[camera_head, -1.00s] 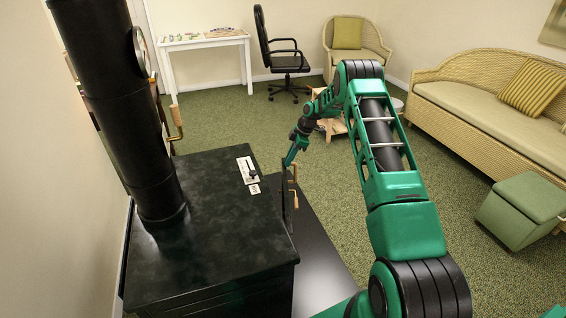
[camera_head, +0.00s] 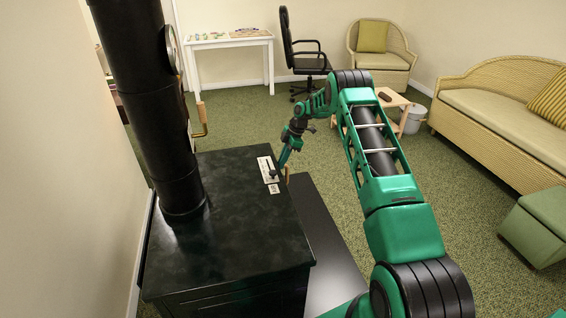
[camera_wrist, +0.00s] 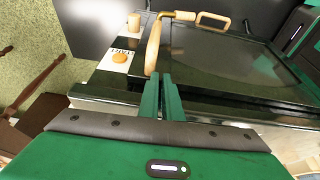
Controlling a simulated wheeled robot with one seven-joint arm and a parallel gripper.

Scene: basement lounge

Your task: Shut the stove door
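The black stove (camera_head: 225,215) stands at the left in the head view. Its door (camera_wrist: 225,55) shows in the wrist view as a dark panel with a glass pane and wooden handles (camera_wrist: 153,48). In the head view the door no longer stands out clearly from the stove's side; whether a small gap is left I cannot tell. My gripper (camera_wrist: 162,76) has its two green fingers together, with nothing seen between them. Its tips are close to a curved wooden handle; contact is unclear. In the head view my gripper (camera_head: 281,168) is at the stove's right edge.
A black stovepipe (camera_head: 145,90) rises from the stove top. A dark floor plate (camera_head: 335,240) lies right of the stove. A small wooden table (camera_head: 390,103), a wicker sofa (camera_head: 500,115) and a green ottoman (camera_head: 538,225) stand further right. Carpet between is clear.

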